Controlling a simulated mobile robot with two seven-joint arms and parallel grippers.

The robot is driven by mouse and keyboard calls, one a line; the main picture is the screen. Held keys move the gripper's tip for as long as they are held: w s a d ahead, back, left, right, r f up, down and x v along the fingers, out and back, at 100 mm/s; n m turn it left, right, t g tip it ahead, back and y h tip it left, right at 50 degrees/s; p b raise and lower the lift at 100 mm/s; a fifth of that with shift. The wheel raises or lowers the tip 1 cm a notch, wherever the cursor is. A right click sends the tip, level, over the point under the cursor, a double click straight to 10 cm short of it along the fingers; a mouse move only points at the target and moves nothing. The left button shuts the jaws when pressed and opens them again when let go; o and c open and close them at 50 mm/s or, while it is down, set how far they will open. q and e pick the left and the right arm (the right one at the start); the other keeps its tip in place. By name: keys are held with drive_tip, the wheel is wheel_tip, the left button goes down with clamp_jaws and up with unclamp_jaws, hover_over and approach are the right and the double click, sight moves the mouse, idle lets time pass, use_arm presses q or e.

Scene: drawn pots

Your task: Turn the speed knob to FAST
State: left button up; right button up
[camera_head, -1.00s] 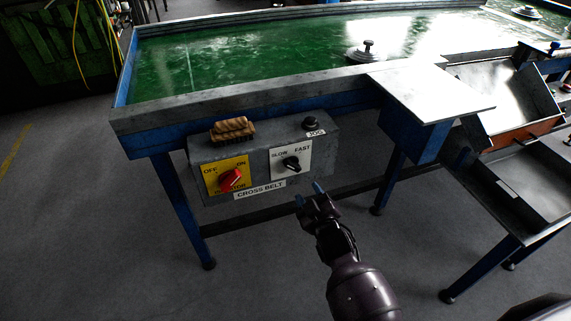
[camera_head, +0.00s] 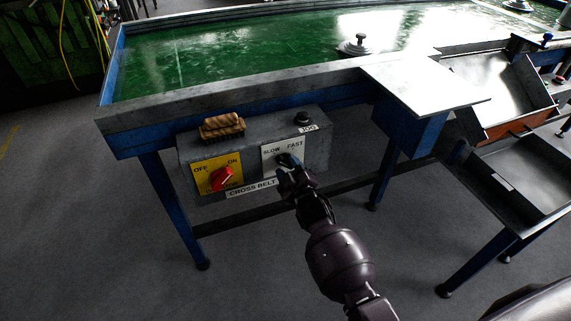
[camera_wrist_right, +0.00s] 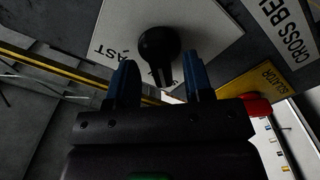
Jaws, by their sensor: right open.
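The black speed knob (camera_wrist_right: 160,47) sits on a white plate (camera_head: 297,146) marked SLOW and FAST, on the front of a grey control box (camera_head: 314,164). In the right wrist view the knob's pointer bar reaches down between my two blue fingertips, with a gap on each side. My right gripper (camera_head: 287,170) is open in front of the plate and hides most of the knob in the head view. It also shows in the right wrist view (camera_wrist_right: 158,82). I cannot tell exactly which mark the pointer faces. My left gripper is not in view.
A red rotary switch (camera_head: 222,179) on a yellow plate is left of the knob. A black JOG button (camera_head: 303,118) and a wooden brush (camera_head: 221,127) are on top of the box. A blue table leg (camera_head: 385,178) stands to the right.

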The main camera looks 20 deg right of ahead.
drive_tip(key=shift+w, duration=1.05)
clamp_jaws()
